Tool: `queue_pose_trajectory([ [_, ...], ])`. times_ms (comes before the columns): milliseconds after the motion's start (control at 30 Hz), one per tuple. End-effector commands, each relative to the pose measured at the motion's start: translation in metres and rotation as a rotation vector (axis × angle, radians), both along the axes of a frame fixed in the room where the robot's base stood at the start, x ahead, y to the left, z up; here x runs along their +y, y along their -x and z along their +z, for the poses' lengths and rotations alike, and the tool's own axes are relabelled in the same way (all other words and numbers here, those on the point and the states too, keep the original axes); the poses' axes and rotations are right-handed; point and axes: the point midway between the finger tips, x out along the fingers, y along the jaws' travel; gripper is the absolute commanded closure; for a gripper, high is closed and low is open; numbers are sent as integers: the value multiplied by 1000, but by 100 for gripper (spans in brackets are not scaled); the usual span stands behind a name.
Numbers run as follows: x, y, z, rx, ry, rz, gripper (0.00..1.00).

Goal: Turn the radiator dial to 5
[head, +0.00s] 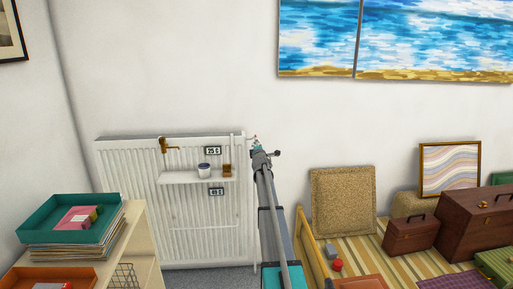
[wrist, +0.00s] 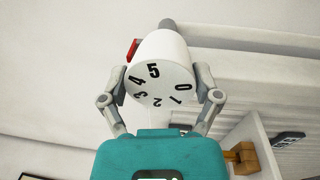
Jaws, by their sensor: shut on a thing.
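The white radiator dial (wrist: 158,62) fills the middle of the wrist view, its round face towards the camera with black digits 0 to 5. The 5 is at the top of the face, slightly left, with 4 at its left and 0 at the right. A red mark (wrist: 133,49) shows behind the dial's upper left edge, on the side of 4 and 5. My gripper (wrist: 160,82) is shut on the dial, one finger on each side. In the head view, my gripper (head: 257,144) is at the radiator's (head: 130,200) upper right corner and largely hides the dial.
A shelf (head: 180,178) on the radiator holds a cup (head: 204,169) and a brown item. Small displays (head: 213,150) read about 25 C and 49 C. A shelf unit (head: 148,225) stands left; a cork board (head: 343,200) and cases (head: 410,235) stand right.

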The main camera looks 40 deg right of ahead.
Motion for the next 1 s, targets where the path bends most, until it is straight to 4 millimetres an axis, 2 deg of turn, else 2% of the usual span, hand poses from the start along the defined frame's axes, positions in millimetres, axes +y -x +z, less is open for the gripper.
queue_pose_trajectory([
  [400,3,-3,2,-117,-176,7,67],
  [933,2,-3,1,-132,-203,6,67],
  [967,2,-3,1,-132,-203,6,16],
  [1000,2,-3,1,-132,-203,6,8],
])
